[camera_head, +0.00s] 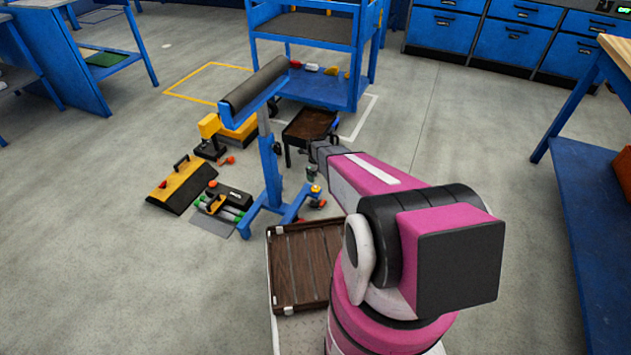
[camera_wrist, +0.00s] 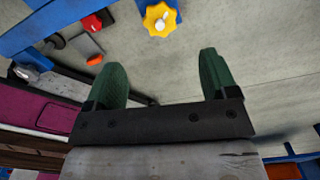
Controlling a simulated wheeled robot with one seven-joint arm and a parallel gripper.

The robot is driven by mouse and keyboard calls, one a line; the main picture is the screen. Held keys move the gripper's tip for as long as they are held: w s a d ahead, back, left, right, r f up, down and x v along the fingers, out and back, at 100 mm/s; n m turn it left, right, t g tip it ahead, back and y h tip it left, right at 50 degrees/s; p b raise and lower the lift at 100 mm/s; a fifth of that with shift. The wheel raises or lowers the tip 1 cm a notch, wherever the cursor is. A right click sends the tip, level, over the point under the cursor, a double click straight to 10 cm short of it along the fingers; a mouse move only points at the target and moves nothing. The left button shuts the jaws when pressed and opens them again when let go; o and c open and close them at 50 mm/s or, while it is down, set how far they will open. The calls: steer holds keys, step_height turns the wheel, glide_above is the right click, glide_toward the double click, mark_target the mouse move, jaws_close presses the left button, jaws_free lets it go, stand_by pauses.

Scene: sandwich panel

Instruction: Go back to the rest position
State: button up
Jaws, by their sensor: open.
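My gripper (camera_wrist: 160,84) shows in the wrist view with its two green fingers wide apart and nothing between them. Beyond the fingers in that view are a yellow star-shaped knob (camera_wrist: 160,19) and the grey floor. In the head view my pink arm reaches forward from the lower right, and the gripper end (camera_head: 312,172) is small and partly hidden near the foot of a blue roller stand (camera_head: 268,160). The stand is upright, with a dark roller on top.
A brown slatted crate (camera_head: 300,262) lies beside my arm. A yellow ramp-like block (camera_head: 180,186), a black and green tool (camera_head: 228,203) and a dark tray cart (camera_head: 309,127) surround the stand. A blue shelf cart (camera_head: 305,28) stands behind.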

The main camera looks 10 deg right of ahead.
steer(key=shift+r, duration=0.45)
steer(key=s+r+n, duration=2.6)
steer(key=s+r, duration=0.1)
steer(key=r, duration=0.4)
steer(key=shift+d+r+n, duration=0.15)
steer(key=shift+r+n, duration=0.15)
steer(key=shift+c, duration=0.3)
